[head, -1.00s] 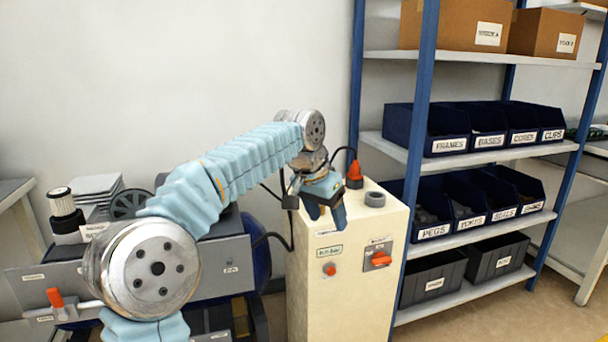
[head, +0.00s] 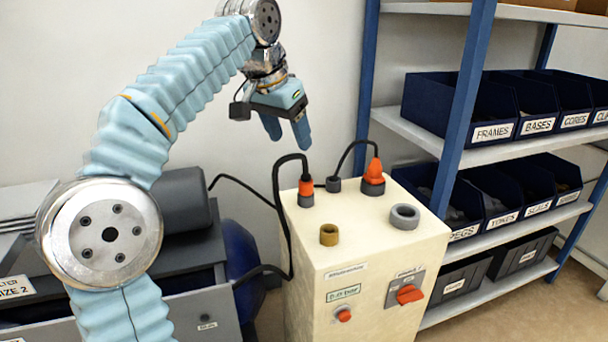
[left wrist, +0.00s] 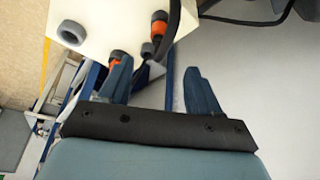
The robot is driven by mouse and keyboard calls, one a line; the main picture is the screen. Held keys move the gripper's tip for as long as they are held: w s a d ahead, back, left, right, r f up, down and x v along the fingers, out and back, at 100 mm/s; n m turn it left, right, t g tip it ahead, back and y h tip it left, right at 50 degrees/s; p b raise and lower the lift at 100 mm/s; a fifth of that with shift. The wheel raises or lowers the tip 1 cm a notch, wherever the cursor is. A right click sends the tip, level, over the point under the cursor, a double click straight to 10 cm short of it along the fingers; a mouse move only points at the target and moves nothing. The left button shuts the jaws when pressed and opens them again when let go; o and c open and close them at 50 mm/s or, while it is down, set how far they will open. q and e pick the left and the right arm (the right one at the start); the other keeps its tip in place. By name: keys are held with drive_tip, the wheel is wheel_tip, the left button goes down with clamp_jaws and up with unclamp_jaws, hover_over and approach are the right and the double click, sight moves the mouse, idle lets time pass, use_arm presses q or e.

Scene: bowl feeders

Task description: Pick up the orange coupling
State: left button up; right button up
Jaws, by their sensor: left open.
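Two orange couplings stand upright on the cream cabinet's top. The nearer left one (head: 306,187) sits in a grey socket with a thick black cable looping from its top. The other (head: 374,172) is further right at the back, on a grey base, also with a cable. Orange pieces show in the left wrist view, one near the top (left wrist: 159,20) and one partly behind a finger (left wrist: 114,57). My left gripper (head: 288,142) is open and empty, fingers down, above and slightly left of the nearer coupling, not touching it. My right gripper is not in view.
The cream cabinet (head: 380,250) also bears a grey ring (head: 404,217), a brass-coloured ring (head: 329,235) and a small grey socket (head: 333,184). Black cables arch over its left and back. A blue-framed shelf (head: 463,110) with labelled bins stands close on the right.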

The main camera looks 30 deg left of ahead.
sight(305, 175)
use_arm(q)
drive_tip(key=x, duration=0.7)
drive_tip(key=shift+w+f, duration=0.2)
drive_tip(key=shift+f, duration=0.05)
drive_tip(key=x, duration=0.6)
drive_tip(key=shift+d, duration=0.1)
drive_tip(key=shift+c, duration=0.3)
clamp_jaws()
